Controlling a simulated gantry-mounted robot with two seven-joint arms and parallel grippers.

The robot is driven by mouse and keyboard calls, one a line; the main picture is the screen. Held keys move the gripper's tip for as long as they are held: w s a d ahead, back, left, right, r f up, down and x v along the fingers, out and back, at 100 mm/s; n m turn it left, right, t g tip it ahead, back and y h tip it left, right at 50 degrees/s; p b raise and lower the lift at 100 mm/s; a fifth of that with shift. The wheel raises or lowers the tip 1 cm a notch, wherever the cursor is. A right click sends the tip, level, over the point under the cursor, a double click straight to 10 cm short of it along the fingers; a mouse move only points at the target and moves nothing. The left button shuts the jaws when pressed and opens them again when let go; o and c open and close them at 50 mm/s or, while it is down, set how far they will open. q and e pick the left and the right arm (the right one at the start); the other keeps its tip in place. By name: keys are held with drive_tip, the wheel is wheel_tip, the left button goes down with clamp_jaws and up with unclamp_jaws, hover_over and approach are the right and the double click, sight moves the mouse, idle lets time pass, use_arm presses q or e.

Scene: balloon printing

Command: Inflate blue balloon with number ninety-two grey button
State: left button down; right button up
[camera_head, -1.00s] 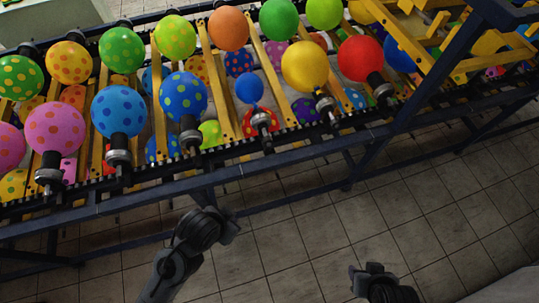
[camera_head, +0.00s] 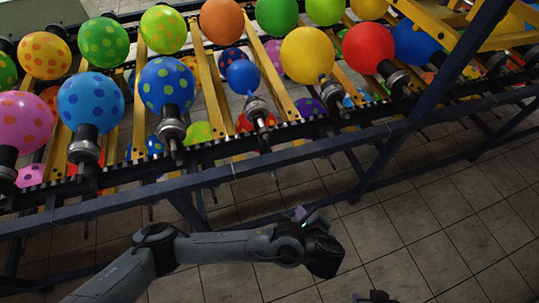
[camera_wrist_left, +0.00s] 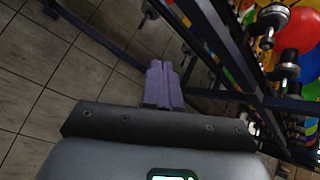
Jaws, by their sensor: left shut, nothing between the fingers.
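I cannot make out any number or grey button. My left gripper (camera_head: 300,212) is in front of the rack, below and right of the blue balloon, apart from everything. In the left wrist view its purple fingers (camera_wrist_left: 163,85) are together and empty. A dark part of my right arm shows at the bottom edge; its fingers cannot be made out.
Other balloons fill the rack, including a yellow one (camera_head: 307,55), a red one (camera_head: 369,48) and a blue dotted one (camera_head: 167,84). A dark blue rail (camera_head: 235,170) runs along the front. The tiled floor (camera_head: 430,235) before it is clear.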

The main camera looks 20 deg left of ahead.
use_arm(q)
drive_tip(key=w+a+f+m+t+y+b, duration=0.3)
drive_tip(key=w+a+m+t+y+b, duration=0.3)
drive_tip(key=w, duration=0.5)
drive_tip(key=a+b, duration=0.2)
drive_tip(key=b, duration=0.1)
drive_tip(key=shift+w+f, duration=0.25)
drive_tip(key=shift+w, duration=0.05)
use_arm(e)
wheel_tip(320, 180, down, 11)
